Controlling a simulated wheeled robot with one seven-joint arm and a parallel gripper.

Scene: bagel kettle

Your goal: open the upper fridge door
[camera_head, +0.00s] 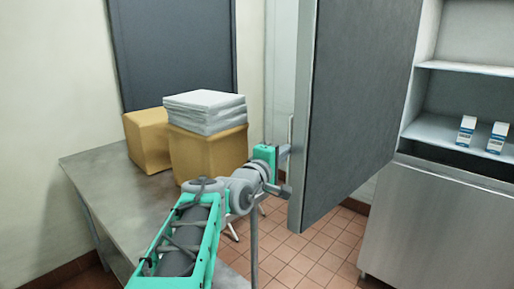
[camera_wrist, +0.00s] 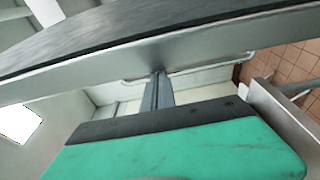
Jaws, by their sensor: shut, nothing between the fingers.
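The upper fridge door (camera_head: 362,95) stands swung wide open in the head view, its dark inner face toward the right and its pale metal edge toward me. A thin bar handle (camera_head: 291,130) shows on its outer side. My gripper (camera_head: 286,150) is at the door's outer side, close to the handle's lower end. In the wrist view the two fingers (camera_wrist: 157,82) are together and empty, reaching toward the metal door edge (camera_wrist: 200,50); the handle bar (camera_wrist: 215,66) runs behind the fingertips. I cannot tell whether they touch the door.
The open fridge compartment shows shelves (camera_head: 460,68) with small white-blue boxes (camera_head: 466,131). Below is a closed steel lower door (camera_head: 435,225). At left, a steel table (camera_head: 105,185) carries cardboard-coloured boxes (camera_head: 208,155) and a white stack (camera_head: 205,112). Tiled floor (camera_head: 315,255) is clear under the door.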

